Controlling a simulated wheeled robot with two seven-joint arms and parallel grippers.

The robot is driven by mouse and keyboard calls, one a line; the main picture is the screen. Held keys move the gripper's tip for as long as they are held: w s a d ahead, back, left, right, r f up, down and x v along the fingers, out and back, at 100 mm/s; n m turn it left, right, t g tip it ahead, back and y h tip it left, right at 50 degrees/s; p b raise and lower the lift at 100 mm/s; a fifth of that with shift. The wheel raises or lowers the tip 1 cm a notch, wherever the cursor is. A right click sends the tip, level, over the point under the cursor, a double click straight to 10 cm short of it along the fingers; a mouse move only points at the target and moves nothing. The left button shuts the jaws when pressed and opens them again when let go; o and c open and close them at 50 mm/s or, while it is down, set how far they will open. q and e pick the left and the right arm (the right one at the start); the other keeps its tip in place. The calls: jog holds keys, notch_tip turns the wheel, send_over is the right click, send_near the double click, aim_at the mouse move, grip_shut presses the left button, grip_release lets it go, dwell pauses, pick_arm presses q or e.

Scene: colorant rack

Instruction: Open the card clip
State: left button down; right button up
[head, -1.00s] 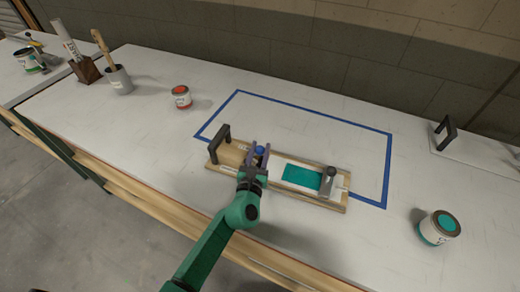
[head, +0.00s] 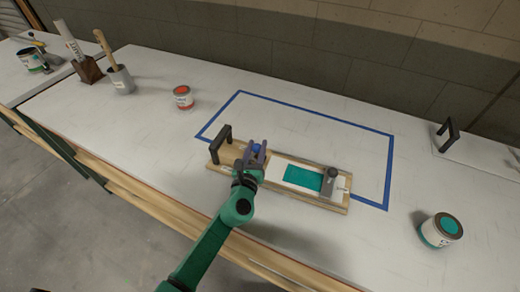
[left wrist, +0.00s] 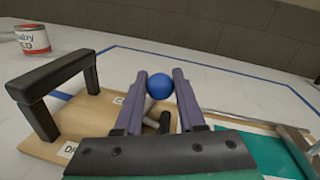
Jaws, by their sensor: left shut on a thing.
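A wooden board (head: 230,158) lies on the bench with a black handle (head: 221,145) at its left end. A white card with a teal patch (head: 303,177) lies on it. A blue ball knob (left wrist: 159,86), on what looks like a dark lever (left wrist: 164,122), stands left of the card; the head view shows it too (head: 257,149). My left gripper (head: 255,150) is shut on the knob, with a purple finger on either side. The lever's foot and the clip's grip on the card are hidden by my gripper. My right gripper is not in view.
A grey slider with a round knob (head: 331,174) sits at the board's right end. Blue tape (head: 316,112) outlines an area behind. A red-topped can (head: 184,97) stands back left, a teal can (head: 441,230) at right. The bench around the board is clear.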

pick_arm(q)
jog(key=a+n, duration=0.1)
jog(key=n, duration=0.1)
jog(key=a+n, duration=0.1)
jog(key=n, duration=0.1)
jog(key=shift+w+a+r+g, duration=0.2)
jog(key=shift+w+a+g, duration=0.15)
jog(key=shift+w+g, duration=0.05)
jog(key=n, duration=0.1)
jog(key=a+n, duration=0.2)
jog(key=shift+w+f+g+h, duration=0.3)
jog(key=shift+w, duration=0.05)
jog(key=shift+w+a+f+n+h+b, duration=0.1)
jog(key=shift+a+f+n+h+b, duration=0.1)
jog(key=shift+a+n, duration=0.35)
jog(key=shift+w+a+f+n+h+b, duration=0.1)
jog(key=shift+a+f+n+b, duration=0.1)
jog(key=shift+n, duration=0.55)
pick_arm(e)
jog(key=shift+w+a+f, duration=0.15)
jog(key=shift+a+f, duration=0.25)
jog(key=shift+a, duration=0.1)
pick_arm(q)
jog(key=c, duration=0.5)
grip_release()
